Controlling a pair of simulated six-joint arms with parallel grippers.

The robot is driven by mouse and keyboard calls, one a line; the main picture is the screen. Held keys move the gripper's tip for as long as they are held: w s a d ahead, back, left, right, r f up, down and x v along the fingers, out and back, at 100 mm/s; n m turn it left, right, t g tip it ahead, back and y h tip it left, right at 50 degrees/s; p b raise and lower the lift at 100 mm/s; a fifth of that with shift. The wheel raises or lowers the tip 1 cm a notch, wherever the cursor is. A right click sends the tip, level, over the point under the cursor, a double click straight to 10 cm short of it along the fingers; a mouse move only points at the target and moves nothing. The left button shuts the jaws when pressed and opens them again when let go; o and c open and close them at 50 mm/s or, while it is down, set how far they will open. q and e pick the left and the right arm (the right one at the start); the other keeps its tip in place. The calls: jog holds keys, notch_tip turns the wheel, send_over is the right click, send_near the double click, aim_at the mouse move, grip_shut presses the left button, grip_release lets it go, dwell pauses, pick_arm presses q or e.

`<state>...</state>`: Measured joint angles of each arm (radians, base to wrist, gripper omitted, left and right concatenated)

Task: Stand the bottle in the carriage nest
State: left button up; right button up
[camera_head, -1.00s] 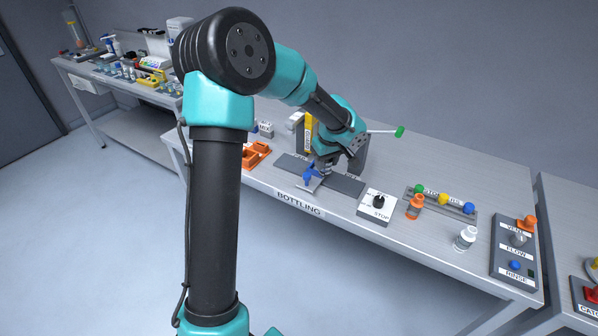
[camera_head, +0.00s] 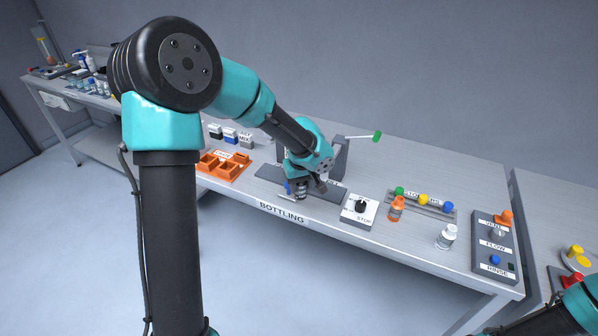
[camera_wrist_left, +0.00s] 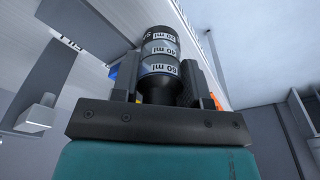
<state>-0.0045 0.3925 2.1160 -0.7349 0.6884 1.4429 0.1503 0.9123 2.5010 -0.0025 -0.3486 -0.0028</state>
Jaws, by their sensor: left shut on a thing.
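My left gripper (camera_head: 301,191) is low over the front of the bottling bench. In the left wrist view its fingers (camera_wrist_left: 160,86) are shut on a dark cylinder (camera_wrist_left: 160,62) with pale bands marked 20, 40 and 60 ml. A blue part (camera_head: 288,187), perhaps of the carriage, shows beside the gripper; the nest is hidden. A white bottle (camera_head: 446,238) stands upright near the front edge, apart from the gripper. An orange bottle-like thing (camera_head: 396,208) stands left of it. I cannot tell which thing is the task's bottle. My right gripper is out of view.
A START/STOP knob box (camera_head: 359,210) is right of the gripper. Orange trays (camera_head: 222,166) lie to the left. A rack with coloured knobs (camera_head: 424,201) and a VENT/FLOW/RINSE panel (camera_head: 493,249) are to the right. A green-tipped lever (camera_head: 376,136) sticks out behind.

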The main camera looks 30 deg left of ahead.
pick_arm(q)
jog(key=w+a, duration=0.2)
jog(key=w, duration=0.1)
jog(key=w+a, duration=0.2)
jog(key=w, duration=0.2)
jog(key=w+a+f, duration=0.1)
jog(key=w+a, duration=0.1)
jog(key=w, duration=0.2)
jog(key=shift+a+f, duration=0.1)
jog(key=shift+a, duration=0.3)
jog(key=shift+w+a+f, duration=0.1)
jog(key=shift+w+a, duration=0.1)
jog(key=shift+w, duration=0.1)
jog(key=shift+f, duration=1.7)
jog(key=shift+f, duration=0.15)
jog(key=o, duration=0.9)
notch_tip(320, 180, up, 12)
jog(key=s+d, duration=0.1)
